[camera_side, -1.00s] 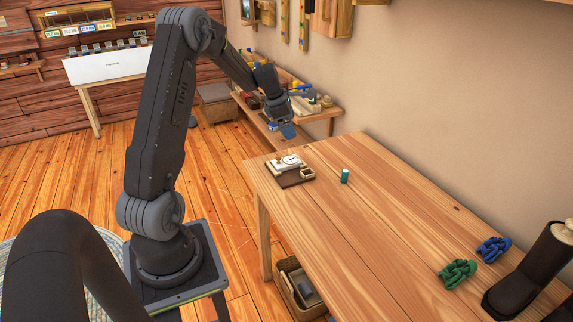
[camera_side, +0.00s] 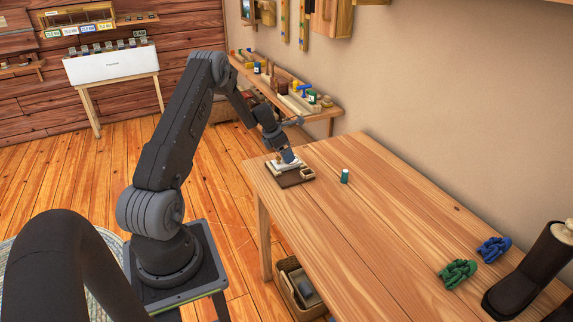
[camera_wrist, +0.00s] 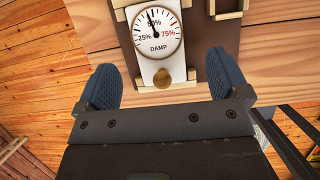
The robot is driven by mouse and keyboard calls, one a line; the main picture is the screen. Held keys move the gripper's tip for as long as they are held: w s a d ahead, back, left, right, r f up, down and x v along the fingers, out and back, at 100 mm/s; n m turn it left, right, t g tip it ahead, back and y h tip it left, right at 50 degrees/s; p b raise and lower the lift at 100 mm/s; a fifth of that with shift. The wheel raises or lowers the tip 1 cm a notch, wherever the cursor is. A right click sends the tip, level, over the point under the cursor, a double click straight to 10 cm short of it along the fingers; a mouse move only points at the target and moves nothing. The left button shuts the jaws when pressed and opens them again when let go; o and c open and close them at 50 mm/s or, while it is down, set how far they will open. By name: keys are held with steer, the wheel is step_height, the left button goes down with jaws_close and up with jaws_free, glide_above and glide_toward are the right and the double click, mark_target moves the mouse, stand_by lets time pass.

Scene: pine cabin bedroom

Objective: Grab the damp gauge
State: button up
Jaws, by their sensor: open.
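The damp gauge (camera_wrist: 157,33) is a white plate with a round dial reading 25%, 50% and 75%, the word DAMP and a brass knob (camera_wrist: 163,77) at its near end. It lies on a dark brown board (camera_wrist: 204,38) on the wooden table. In the side view the gauge (camera_side: 284,165) is partly hidden by my gripper (camera_side: 287,157), which is low over it. In the wrist view my gripper (camera_wrist: 164,88) is open, its two blue-grey fingers on either side of the plate's knob end, with gaps to both. I cannot tell the exact height of the fingertips.
A small wooden holder (camera_side: 307,173) sits at the board's right end. A teal cylinder (camera_side: 344,176) stands just right of the board. Green (camera_side: 457,273) and blue (camera_side: 493,249) knotted objects and a dark boot (camera_side: 529,272) are at the near right. The middle of the table is clear.

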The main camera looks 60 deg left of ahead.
steer(key=x, duration=0.4)
steer(key=shift+s+a+f, duration=0.15)
steer(key=shift+s+f, duration=0.05)
steer(key=shift+f, duration=0.2)
steer(key=c, duration=1)
steer(key=shift+c, duration=0.4)
steer(key=shift+r, duration=0.15)
